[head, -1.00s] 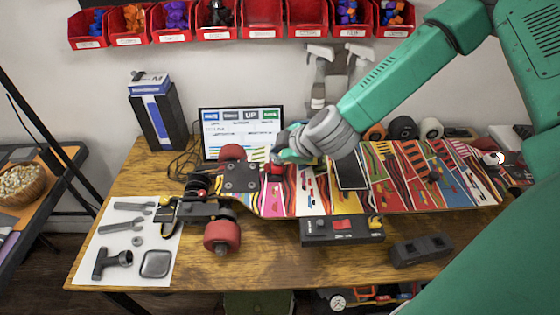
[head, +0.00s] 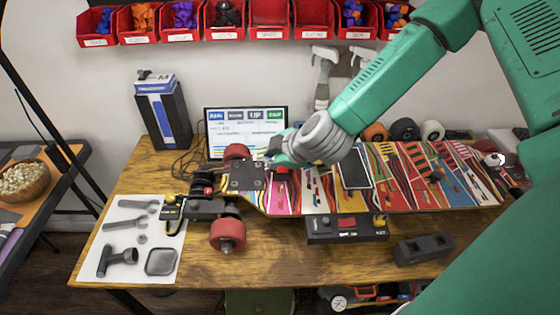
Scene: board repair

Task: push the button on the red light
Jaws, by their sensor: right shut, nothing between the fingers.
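My right gripper (head: 272,158) is shut and empty, low over the left part of the patterned skateboard (head: 400,180), beside the dark truck plate (head: 247,176). A small red patch (head: 281,169) shows just below the fingers; it may be the red light, partly hidden by the gripper. I cannot make out its button, or whether the fingers touch it. A small red and black part (head: 202,179) is left of the truck plate. A black box with a red switch (head: 347,223) stands in front of the board. My left gripper is out of view.
A laptop (head: 246,128) stands behind the board, with a blue and black box (head: 163,112) to its left. Red wheels (head: 228,235) flank the truck. A white sheet with tools (head: 120,276) lies front left. Red bins (head: 268,22) hang on the wall.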

